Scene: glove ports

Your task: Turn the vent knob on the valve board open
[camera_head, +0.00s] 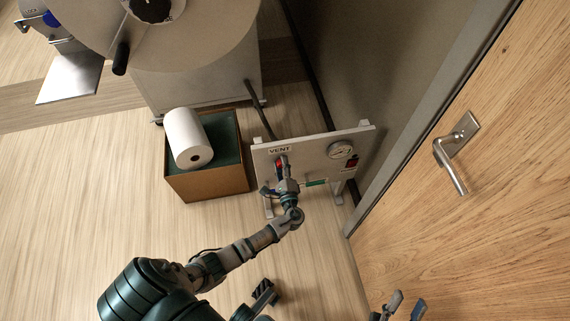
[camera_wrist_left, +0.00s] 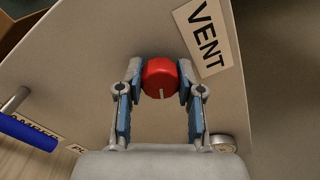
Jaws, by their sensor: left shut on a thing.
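The valve board (camera_head: 308,152) is a pale upright panel on feet, with a VENT label (camera_head: 279,150) at its upper left. My left gripper (camera_head: 282,168) is at the board just below that label. In the left wrist view its two fingers (camera_wrist_left: 160,84) are closed on both sides of the red vent knob (camera_wrist_left: 160,74). A pale mark on the knob's face points down in that view. The VENT label also shows there (camera_wrist_left: 207,38), beside the knob. My right gripper (camera_head: 404,306) shows at the bottom edge of the head view, its fingertips apart and nothing seen between them.
The board also carries a gauge (camera_head: 341,150) and a red switch (camera_head: 351,164). A blue handle (camera_wrist_left: 28,132) shows in the wrist view. A box (camera_head: 208,184) with a white roll (camera_head: 187,138) stands left of the board. A wooden door (camera_head: 480,220) is to the right.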

